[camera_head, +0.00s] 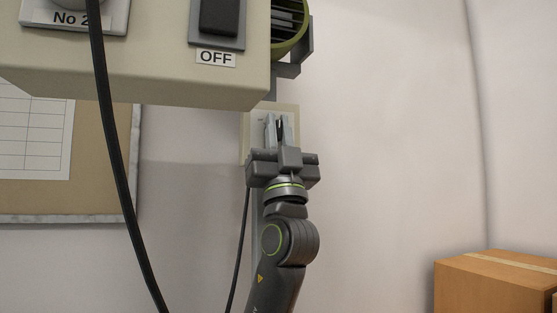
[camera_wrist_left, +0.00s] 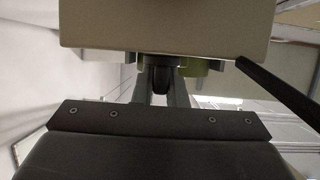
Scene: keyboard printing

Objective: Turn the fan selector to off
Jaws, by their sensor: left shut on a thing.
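My left gripper (camera_head: 280,122) points up, in front of a pale wall plate (camera_head: 246,135) just below the right end of a beige box. Its fingers are shut on a small dark piece (camera_wrist_left: 161,80), which looks like the fan selector's knob. In the wrist view that piece sits between the two grey fingers. Its pointing direction and any markings around it are hidden or too small to read. A green-rimmed fan (camera_head: 291,28) shows above the gripper at the box's right side; part of it also shows in the wrist view (camera_wrist_left: 195,68). My right gripper is not in view.
The beige box (camera_head: 150,85) overhangs close above the gripper. It carries a black switch (camera_head: 219,16) labelled OFF and a No 2 label. A black cable (camera_head: 112,150) hangs at the left. A cardboard box (camera_head: 490,285) stands lower right. The wall between is clear.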

